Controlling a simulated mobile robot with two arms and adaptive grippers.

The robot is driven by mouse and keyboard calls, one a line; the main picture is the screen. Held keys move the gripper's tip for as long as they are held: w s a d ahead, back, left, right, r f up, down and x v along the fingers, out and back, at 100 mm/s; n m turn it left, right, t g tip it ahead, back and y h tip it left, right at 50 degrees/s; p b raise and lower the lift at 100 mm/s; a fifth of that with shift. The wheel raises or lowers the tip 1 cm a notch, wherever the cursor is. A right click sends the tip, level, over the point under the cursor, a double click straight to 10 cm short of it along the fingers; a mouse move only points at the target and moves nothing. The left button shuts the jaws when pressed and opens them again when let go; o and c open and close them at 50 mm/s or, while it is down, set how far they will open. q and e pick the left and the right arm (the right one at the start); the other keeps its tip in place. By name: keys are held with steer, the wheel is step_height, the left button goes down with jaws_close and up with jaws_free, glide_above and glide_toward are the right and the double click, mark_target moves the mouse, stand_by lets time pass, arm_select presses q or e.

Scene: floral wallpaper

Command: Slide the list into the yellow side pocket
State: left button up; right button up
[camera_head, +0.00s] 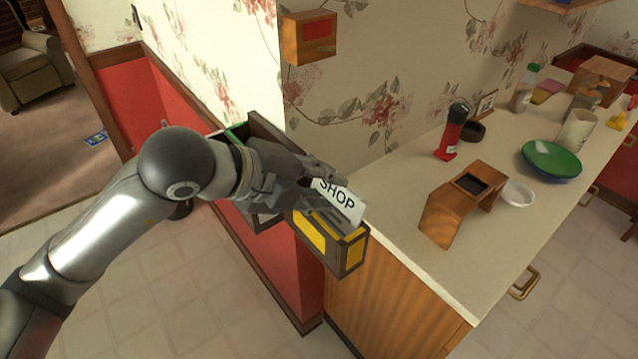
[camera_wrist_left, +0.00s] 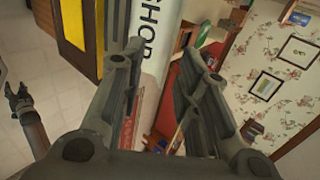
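The list is a white card reading "SHOP" (camera_head: 345,203), tilted over the wooden holder with the yellow side pocket (camera_head: 354,250) at the counter's end. In the left wrist view the list (camera_wrist_left: 155,35) shows beyond and between the fingers, close to the left-hand one. The yellow pocket (camera_wrist_left: 72,22) shows at upper left there. My left gripper (camera_head: 328,195) is at the list above the holder; its fingers (camera_wrist_left: 165,65) stand apart with a clear gap. Whether the list's lower edge is inside the pocket is hidden. What looks like my right gripper (camera_wrist_left: 18,100) is small at the left edge.
The counter (camera_head: 400,200) holds a wooden stand (camera_head: 450,212), a red bottle (camera_head: 453,132), a green plate (camera_head: 551,160) and a white bowl (camera_head: 517,192). A small wooden box (camera_head: 309,38) hangs on the floral wall. Open floor lies left of the red half-wall (camera_head: 285,270).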

arm_select(q)
steer(key=v, duration=1.2)
steer(key=shift+s, duration=0.1)
stand_by(0.4)
